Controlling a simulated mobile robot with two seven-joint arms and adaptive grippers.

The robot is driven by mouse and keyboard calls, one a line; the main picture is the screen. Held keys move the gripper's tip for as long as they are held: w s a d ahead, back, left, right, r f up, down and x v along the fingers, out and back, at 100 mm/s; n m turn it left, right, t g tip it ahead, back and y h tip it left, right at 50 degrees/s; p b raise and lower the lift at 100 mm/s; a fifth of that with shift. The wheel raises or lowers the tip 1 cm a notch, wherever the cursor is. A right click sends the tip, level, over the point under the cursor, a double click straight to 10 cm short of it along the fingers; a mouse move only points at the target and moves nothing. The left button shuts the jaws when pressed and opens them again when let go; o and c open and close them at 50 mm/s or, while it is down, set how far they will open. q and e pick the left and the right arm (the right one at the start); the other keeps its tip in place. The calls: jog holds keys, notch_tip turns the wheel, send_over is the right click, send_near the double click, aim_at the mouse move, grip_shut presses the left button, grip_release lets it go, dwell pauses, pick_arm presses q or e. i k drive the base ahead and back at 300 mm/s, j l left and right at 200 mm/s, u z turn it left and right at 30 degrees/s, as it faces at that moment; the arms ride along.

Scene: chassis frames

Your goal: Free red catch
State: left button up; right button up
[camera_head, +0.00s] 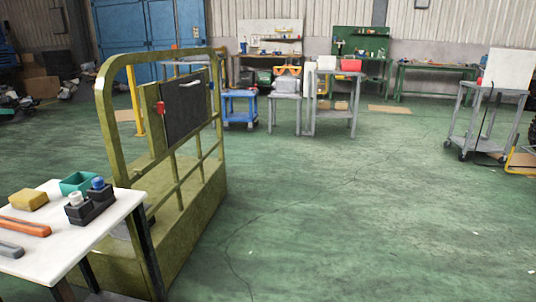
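A small red catch (160,107) sits on the left edge of a dark panel (185,109) with a pale handle. The panel is mounted in an olive-yellow chassis frame (106,112) of tubes and bars, which stands on the floor left of the middle. Whether the catch is fastened cannot be told at this size. Neither of my grippers shows in the head view.
A white table (90,232) at the lower left holds a yellow block (28,199), a teal bin (77,183), dark holders and tools, close to the frame. Green floor (340,220) is open to the right. Carts and workbenches stand farther back.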

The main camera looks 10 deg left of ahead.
aim_at(160, 106)
jog(key=i+l+u, duration=0.1)
jog(key=i+u, duration=0.35)
jog(key=i+l+u, duration=0.25)
jog(key=i+u, duration=0.15)
jog(key=i, duration=0.15)
